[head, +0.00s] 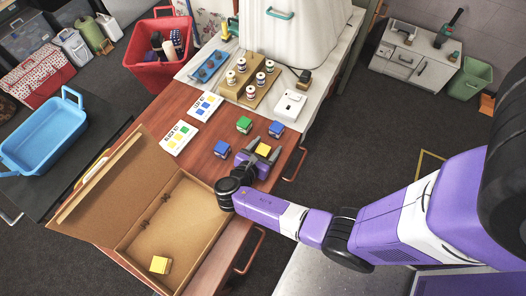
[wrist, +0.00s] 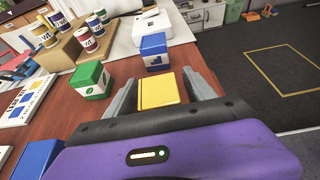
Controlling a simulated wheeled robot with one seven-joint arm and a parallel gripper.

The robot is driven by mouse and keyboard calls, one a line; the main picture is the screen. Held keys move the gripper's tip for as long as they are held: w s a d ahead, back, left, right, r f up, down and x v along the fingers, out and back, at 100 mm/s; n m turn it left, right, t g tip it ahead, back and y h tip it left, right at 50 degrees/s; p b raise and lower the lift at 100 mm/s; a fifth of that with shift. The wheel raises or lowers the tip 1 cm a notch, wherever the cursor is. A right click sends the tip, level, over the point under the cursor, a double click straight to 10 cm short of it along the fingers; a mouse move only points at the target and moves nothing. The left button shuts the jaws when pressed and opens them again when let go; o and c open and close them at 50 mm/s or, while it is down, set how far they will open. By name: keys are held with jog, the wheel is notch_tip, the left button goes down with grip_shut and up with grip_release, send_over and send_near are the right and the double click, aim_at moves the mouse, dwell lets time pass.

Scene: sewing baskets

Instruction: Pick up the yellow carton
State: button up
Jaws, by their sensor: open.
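A small yellow carton (head: 264,149) stands on the red-brown wooden table near its right edge. My gripper (head: 263,153) is open and reaches over the table, with one finger on each side of this carton. In the wrist view the yellow carton (wrist: 158,92) sits between the two grey fingers of my gripper (wrist: 160,95). I cannot tell whether the fingers touch it. Its lower part is hidden by my gripper. Another yellow carton (head: 160,265) lies in the open cardboard box (head: 189,205) at the front left.
Green (head: 244,125) and blue (head: 276,129) cartons stand just beyond my gripper; another blue carton (head: 222,149) is to its left. Two printed cards (head: 179,138) lie further left. A cardboard stand (head: 248,97) holds several labelled spools. A white device (head: 290,105) is behind.

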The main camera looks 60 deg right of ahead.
grip_shut()
jog(key=shift+r, duration=0.15)
